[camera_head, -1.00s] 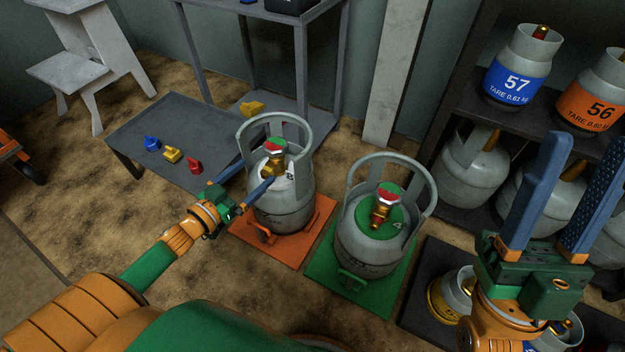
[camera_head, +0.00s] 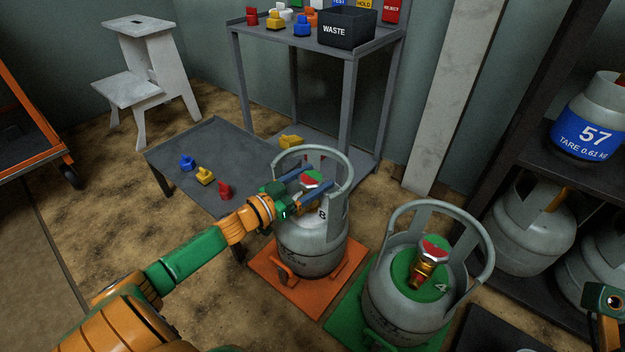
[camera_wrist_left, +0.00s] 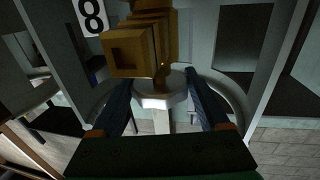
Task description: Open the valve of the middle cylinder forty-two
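A grey gas cylinder (camera_head: 312,243) stands upright on an orange mat (camera_head: 262,262). A label ending in what looks like 8 or B is on it, and an 8 shows in the left wrist view. Its red-green valve knob (camera_head: 311,176) sits inside the collar; a pale knob also shows in the left wrist view (camera_wrist_left: 160,92). My left gripper (camera_head: 308,180) is open, a finger on either side of this knob; contact is unclear. A second cylinder (camera_head: 408,300) stands on a green mat (camera_head: 347,305), with a 4 on its green top and a red-white valve knob (camera_head: 434,249).
A low grey table (camera_head: 215,150) behind holds blue, yellow and red pieces. A taller table (camera_head: 240,30) carries a black WASTE box (camera_head: 347,27). A rack at right holds cylinder 57 (camera_head: 588,128). Part of my right arm shows at the right edge.

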